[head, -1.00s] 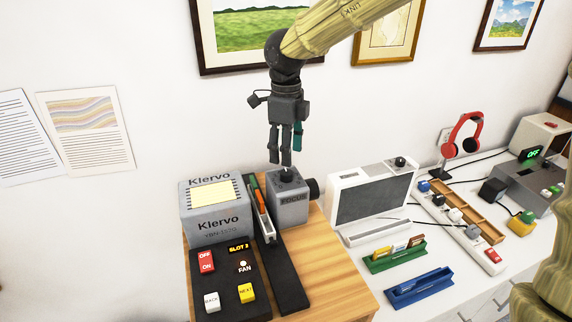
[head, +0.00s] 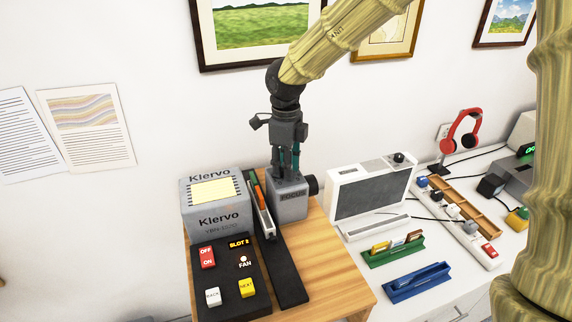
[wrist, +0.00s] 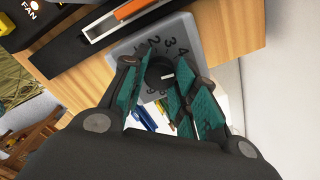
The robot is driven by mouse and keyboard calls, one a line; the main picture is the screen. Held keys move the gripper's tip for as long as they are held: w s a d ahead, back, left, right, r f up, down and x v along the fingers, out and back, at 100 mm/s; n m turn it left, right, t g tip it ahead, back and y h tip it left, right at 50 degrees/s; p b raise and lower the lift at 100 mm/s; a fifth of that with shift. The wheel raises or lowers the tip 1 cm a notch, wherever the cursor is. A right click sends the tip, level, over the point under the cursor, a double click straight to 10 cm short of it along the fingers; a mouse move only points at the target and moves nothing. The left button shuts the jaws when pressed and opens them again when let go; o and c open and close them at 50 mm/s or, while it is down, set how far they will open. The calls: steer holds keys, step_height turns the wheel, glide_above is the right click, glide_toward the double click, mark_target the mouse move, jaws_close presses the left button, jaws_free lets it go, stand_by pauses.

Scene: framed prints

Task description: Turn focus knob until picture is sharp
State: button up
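The focus knob (wrist: 160,74) is a black dial with a white pointer mark, on top of the grey block marked FOCUS (head: 292,203). Printed numbers ring the knob; the pointer looks turned toward the 4 side. My gripper (head: 286,174) is down over the block, its fingers pointing at the knob. In the wrist view its teal-padded fingers (wrist: 158,62) stand on either side of the knob, with some gap visible. I cannot tell whether they touch it. The knob is mostly hidden by the fingers in the head view. No projected picture is in view.
The grey Klervo projector body (head: 217,222) and a slide tray (head: 262,212) stand just left of the block. A button panel (head: 228,268) lies in front. Bare wood lies in front of the block.

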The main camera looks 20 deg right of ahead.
steer(key=c, duration=0.3)
steer(key=shift+w+m+p, duration=0.1)
steer(key=shift+m+p, duration=0.2)
steer(key=shift+m, duration=0.4)
steer(key=o, duration=1)
steer(key=shift+o, duration=0.2)
steer(key=shift+r, duration=0.15)
step_height(320, 180, up, 12)
steer(key=shift+d, duration=0.1)
